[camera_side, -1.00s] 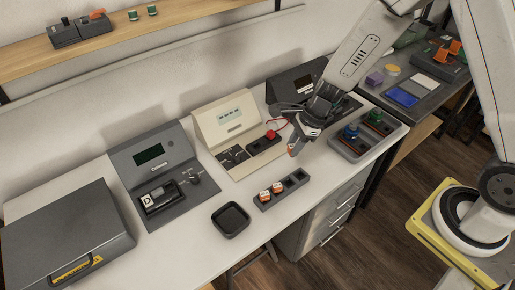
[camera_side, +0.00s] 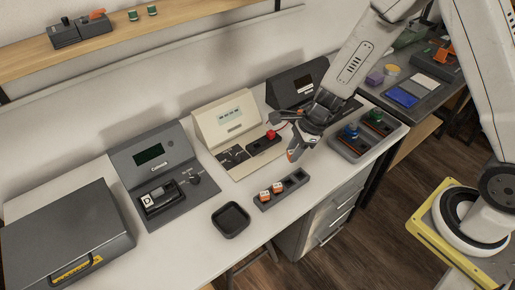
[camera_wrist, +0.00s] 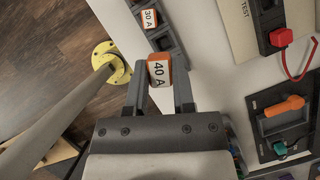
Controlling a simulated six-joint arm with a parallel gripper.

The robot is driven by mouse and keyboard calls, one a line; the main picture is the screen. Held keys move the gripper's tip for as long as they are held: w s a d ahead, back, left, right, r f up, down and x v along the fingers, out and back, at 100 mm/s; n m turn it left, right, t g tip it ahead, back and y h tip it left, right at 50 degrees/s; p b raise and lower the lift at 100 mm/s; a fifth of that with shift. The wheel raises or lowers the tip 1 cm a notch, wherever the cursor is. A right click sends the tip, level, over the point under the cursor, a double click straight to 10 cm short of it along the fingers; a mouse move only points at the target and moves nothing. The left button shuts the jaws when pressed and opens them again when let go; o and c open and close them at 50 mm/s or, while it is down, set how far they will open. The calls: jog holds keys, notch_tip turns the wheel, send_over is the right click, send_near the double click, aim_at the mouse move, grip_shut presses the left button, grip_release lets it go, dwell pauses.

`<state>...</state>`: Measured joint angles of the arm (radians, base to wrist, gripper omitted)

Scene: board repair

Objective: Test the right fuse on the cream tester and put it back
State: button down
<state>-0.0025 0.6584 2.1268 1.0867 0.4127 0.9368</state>
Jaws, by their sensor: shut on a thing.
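My gripper (camera_wrist: 158,85) is shut on an orange-and-white fuse marked 40 A (camera_wrist: 159,70). In the side view my gripper (camera_side: 293,153) holds it above the bench, between the cream tester (camera_side: 226,120) and the dark fuse rack (camera_side: 284,191). The right slots look empty. In the wrist view a fuse marked 30 A (camera_wrist: 149,18) sits in the rack. The cream tester has a dark socket block with a red part (camera_side: 271,135) and a red wire.
A grey tester (camera_side: 150,150) stands left of the cream one, and a dark unit (camera_side: 290,85) stands right. A black tray (camera_side: 230,220) lies left of the rack.

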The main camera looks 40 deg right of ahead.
send_over(285, 184)
jog(key=d, duration=0.2)
jog(key=shift+s+a+f, duration=0.1)
jog(key=shift+f, duration=1.85)
jog(key=shift+s+a+f, duration=0.1)
jog(key=shift+f, duration=1.8)
jog(key=shift+f, duration=1.7)
dwell(1.6)
jog(key=shift+c, duration=1.9)
grip_release()
